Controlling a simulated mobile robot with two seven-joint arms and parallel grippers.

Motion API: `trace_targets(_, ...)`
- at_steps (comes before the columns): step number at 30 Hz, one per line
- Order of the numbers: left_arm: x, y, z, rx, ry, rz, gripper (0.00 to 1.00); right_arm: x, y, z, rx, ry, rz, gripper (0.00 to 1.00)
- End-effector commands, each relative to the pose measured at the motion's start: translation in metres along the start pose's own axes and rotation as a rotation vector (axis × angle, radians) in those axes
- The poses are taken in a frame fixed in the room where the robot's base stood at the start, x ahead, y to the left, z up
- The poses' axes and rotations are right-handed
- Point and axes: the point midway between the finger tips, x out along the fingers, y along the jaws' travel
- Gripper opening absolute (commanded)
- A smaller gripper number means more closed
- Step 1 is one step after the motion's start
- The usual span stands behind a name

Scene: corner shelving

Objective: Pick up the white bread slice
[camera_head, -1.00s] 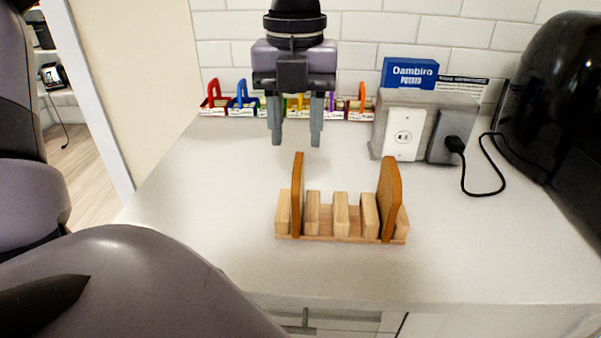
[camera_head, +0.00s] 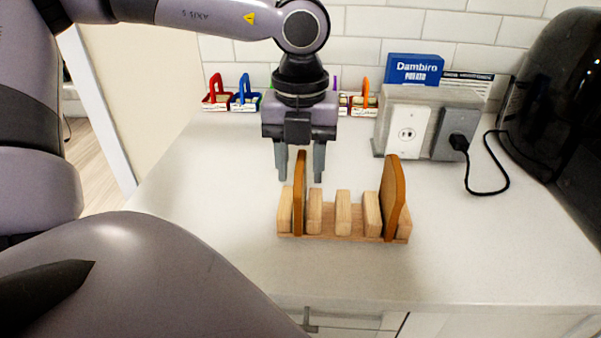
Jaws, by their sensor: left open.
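A wooden rack (camera_head: 342,236) with several upright pegs stands on the white counter. Two bread slices stand upright in it, seen nearly edge-on with brown crust: a left slice (camera_head: 299,195) and a right slice (camera_head: 393,199). Their faces hardly show, so I cannot tell which is white. My left gripper (camera_head: 300,179) is open, pointing down over the left slice. Its fingers appear on either side of that slice's top edge; I cannot tell whether they touch it. My right gripper is not in view.
A grey outlet box (camera_head: 408,130) with a plugged black cord stands behind right, with a blue box (camera_head: 413,70) behind it. A large black appliance (camera_head: 560,90) fills the right edge. Small coloured-handle containers (camera_head: 230,98) line the wall. The counter left of the rack is clear.

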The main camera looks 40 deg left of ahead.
Motion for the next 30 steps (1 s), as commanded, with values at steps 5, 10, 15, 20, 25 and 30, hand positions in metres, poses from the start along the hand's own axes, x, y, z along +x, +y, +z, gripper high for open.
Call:
trace_targets(5, 0.0, 0.0, 0.0, 0.0, 0.0, 0.0, 0.04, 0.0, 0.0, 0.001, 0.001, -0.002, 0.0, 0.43)
trace_targets(10, -0.001, 0.0, 0.0, 0.0, 0.0, 0.0, 0.0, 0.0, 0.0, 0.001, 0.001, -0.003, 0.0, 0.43)
trace_targets(15, -0.001, 0.0, 0.0, 0.0, -0.001, 0.0, 0.0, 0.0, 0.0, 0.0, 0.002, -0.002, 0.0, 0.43)
trace_targets(20, -0.008, 0.0, 0.001, -0.001, -0.003, 0.0, 0.0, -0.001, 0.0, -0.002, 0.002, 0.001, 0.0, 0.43)
trace_targets(25, -0.029, 0.0, 0.001, 0.0, -0.005, -0.001, 0.0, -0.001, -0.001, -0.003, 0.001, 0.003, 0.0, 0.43)
trace_targets(30, -0.068, -0.001, 0.001, -0.002, -0.008, -0.002, 0.0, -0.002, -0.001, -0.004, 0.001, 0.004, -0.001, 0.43)
